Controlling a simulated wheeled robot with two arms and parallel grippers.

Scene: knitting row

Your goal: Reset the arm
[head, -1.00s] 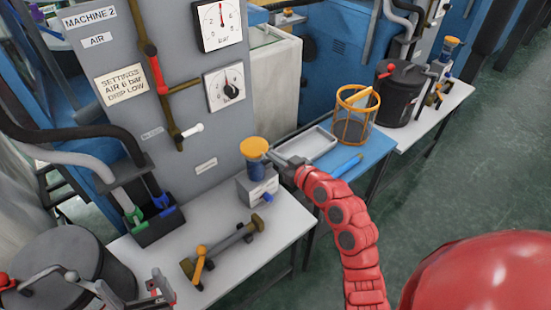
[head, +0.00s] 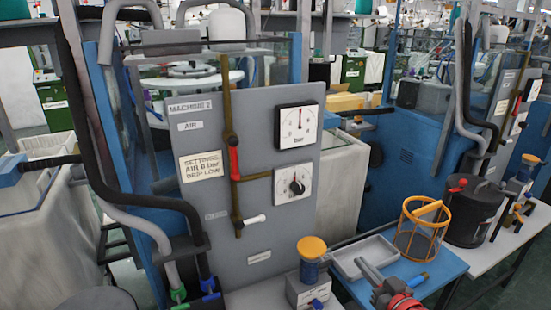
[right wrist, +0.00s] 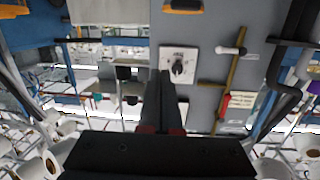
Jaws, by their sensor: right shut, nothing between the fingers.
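My right gripper (head: 367,268) shows at the bottom of the head view, on the end of my red arm. It is beside the white tray and right of the orange-capped blue oiler (head: 312,262), apart from the oiler as far as I can see. In the right wrist view its two dark fingers (right wrist: 167,82) are together with nothing between them. That view is upside down and shows the grey machine panel beyond the fingers. My left gripper is in neither current view.
The panel (head: 290,225) carries two dials (head: 298,130), a brown pipe with a red lever (head: 233,158) and a white-handled valve (head: 254,218). A white tray (head: 340,262) and an orange-rimmed basket (head: 413,245) stand on the blue table (head: 445,268). A black pot (head: 470,225) is further right.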

